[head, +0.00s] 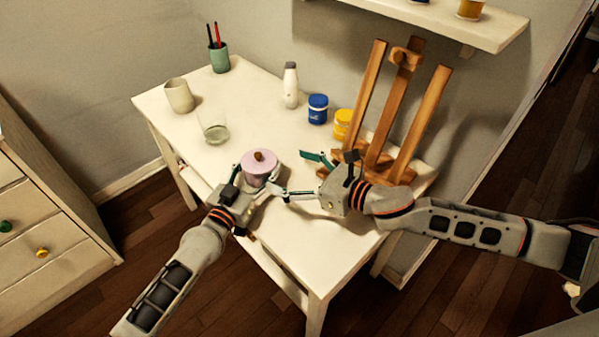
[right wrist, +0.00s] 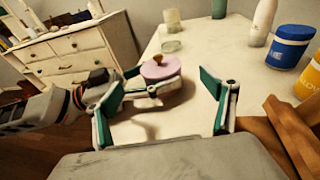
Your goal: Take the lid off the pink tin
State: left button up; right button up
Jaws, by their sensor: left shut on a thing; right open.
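The pink tin (head: 260,168) stands upright near the front edge of the white table, with a pink lid on top and a brown knob (head: 258,156) in the lid's middle. My left gripper (head: 257,182) is shut on the tin's body from the front. My right gripper (head: 298,174) is open and empty, just right of the tin and turned toward it. In the right wrist view the pink lid (right wrist: 160,68) shows beyond my open right fingers (right wrist: 165,105), apart from them. The tin's lower part is partly hidden by my left gripper.
A wooden easel (head: 385,120) stands at the table's right. A yellow jar (head: 342,124), blue jar (head: 318,109) and white bottle (head: 290,85) stand along the back. A glass (head: 213,130), beige cup (head: 180,95) and green pen cup (head: 219,58) are at left. The table's front right is clear.

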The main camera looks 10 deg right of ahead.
aim_at(260, 158)
jog(key=x, duration=0.9)
jog(key=c, duration=1.3)
jog(key=shift+r, duration=0.2)
jog(key=shift+r, duration=0.8)
jog(key=shift+r, duration=0.15)
